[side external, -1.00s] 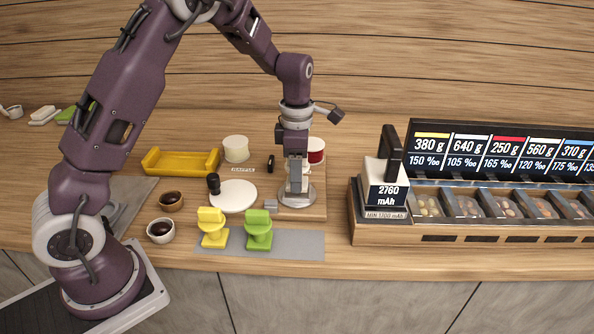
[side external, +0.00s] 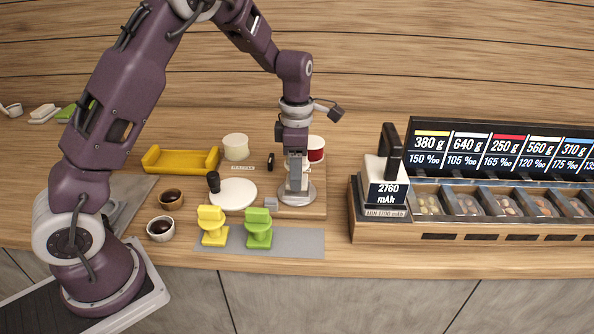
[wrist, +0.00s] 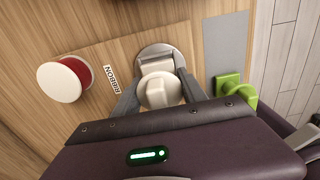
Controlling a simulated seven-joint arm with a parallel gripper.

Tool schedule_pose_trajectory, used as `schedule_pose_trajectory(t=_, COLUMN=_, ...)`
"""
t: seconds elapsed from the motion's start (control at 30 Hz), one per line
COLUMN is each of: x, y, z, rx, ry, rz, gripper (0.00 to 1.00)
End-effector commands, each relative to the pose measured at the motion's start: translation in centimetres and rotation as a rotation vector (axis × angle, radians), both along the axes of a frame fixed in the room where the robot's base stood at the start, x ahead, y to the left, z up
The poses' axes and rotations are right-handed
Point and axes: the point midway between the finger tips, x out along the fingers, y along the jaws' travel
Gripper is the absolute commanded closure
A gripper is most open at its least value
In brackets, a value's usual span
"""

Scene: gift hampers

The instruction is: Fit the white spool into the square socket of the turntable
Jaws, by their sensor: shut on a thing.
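My gripper (wrist: 158,95) is shut on the white spool (wrist: 158,91), whose round pale end shows between the fingers in the wrist view. The turntable (wrist: 146,50) is a grey disc just beyond the spool, with a pale block on it. In the side external view, my gripper (side external: 296,182) is low over the turntable (side external: 310,197), and the fingers largely hide the spool. The spool overlaps the disc in the wrist view. The square socket is not clearly visible, and I cannot tell whether the spool touches it.
A red spool with white ends (wrist: 66,80) stands behind, near a RIBBON label (wrist: 112,80). A white cylinder (side external: 235,148), yellow tray (side external: 180,160) and white disc (side external: 233,195) stand left. Yellow (side external: 212,226) and green (side external: 258,229) pieces are in front; a display case (side external: 460,231) stands right.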

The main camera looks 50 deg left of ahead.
Motion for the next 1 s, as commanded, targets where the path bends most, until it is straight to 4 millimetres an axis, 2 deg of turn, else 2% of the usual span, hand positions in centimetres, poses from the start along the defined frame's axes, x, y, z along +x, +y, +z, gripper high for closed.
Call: schedule_pose_trajectory(t=1.0, x=0.0, y=0.0, z=-2.0, rx=-0.001, ry=0.001, rz=0.001, gripper=0.94)
